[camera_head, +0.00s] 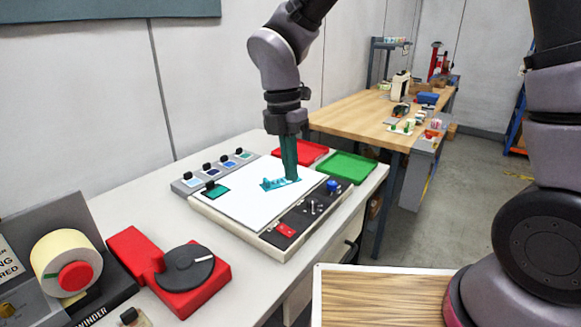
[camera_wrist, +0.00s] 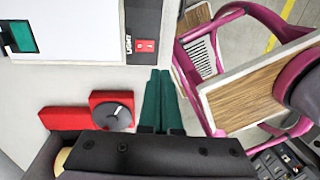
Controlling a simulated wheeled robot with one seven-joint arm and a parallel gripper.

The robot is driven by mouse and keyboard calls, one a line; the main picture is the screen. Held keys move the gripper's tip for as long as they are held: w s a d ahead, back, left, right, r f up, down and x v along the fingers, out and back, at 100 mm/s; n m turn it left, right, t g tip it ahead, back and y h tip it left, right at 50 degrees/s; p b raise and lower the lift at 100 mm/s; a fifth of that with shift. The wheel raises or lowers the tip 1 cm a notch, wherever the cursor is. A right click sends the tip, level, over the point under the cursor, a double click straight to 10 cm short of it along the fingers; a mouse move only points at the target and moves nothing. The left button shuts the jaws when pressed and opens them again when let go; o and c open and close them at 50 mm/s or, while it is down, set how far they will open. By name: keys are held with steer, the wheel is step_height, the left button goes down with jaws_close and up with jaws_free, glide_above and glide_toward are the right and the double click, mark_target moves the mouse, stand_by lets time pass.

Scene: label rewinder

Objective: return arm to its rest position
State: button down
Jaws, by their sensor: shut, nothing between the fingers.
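My gripper (camera_head: 291,177) hangs from my arm with its green fingers pointing down, in front of or over the right part of the white light panel (camera_head: 245,205). The fingers are pressed together and hold nothing. A teal shape (camera_head: 280,184) lies on the panel beside the fingertips in the head view. I cannot tell how high the fingertips are above the surface.
Red (camera_head: 300,151) and green (camera_head: 348,167) trays lie behind the panel. A grey rack of sample cards (camera_head: 212,171) stands at its left. The label rewinder (camera_head: 68,265) and red dial unit (camera_head: 185,280) are front left. A wooden bench (camera_head: 350,121) stands behind.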

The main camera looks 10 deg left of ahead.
steer(key=w+d+r+m+t+y, duration=0.1)
steer(key=w+d+r+m+t, duration=0.15)
steer(key=d+r+m, duration=0.45)
steer(key=w+d+r+m+t+y, duration=0.1)
steer(key=w+d+r+m, duration=0.2)
steer(key=d+r+m, duration=0.45)
steer(key=s+d+r+m+t, duration=0.2)
steer(key=d+r+m, duration=0.1)
steer(key=d+m, duration=0.5)
steer(key=s+d+r+m+t+y, duration=0.1)
steer(key=s+d+r+m+t, duration=0.1)
steer(key=d+m, duration=0.6)
steer(key=s+r+m, duration=0.1)
steer(key=m, duration=0.2)
steer(key=shift+r+m+t, duration=0.1)
steer(key=shift+m+t, duration=0.15)
